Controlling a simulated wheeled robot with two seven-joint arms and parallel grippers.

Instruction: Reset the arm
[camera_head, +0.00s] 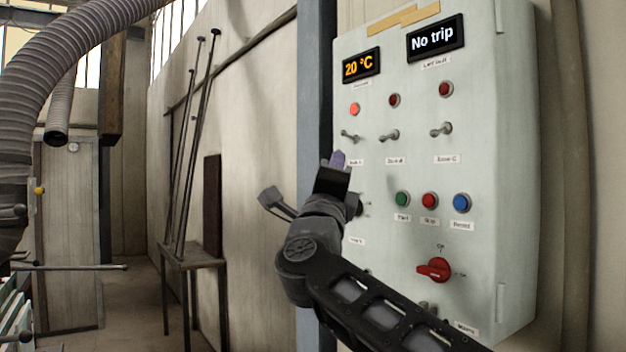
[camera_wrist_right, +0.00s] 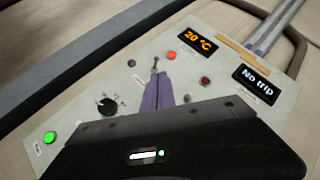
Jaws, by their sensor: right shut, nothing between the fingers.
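My right arm reaches up from the lower right in the head view. My right gripper (camera_head: 338,158) has purple fingers and is shut and empty, in front of the left edge of a pale control panel (camera_head: 480,150). In the head view its tips show just below the leftmost toggle switch (camera_head: 349,136). In the wrist view the shut fingers (camera_wrist_right: 157,92) point at that toggle (camera_wrist_right: 154,64); I cannot tell whether they touch it. The gripper and arm hide part of the panel's lower left. My left gripper is not in view.
The panel bears a "20 °C" display (camera_head: 361,66), a "No trip" display (camera_head: 435,38), a lit red lamp (camera_head: 355,109), coloured push buttons and a red rotary switch (camera_head: 434,270). A black knob (camera_wrist_right: 106,106) shows in the wrist view. A small table (camera_head: 190,256) with rods stands left.

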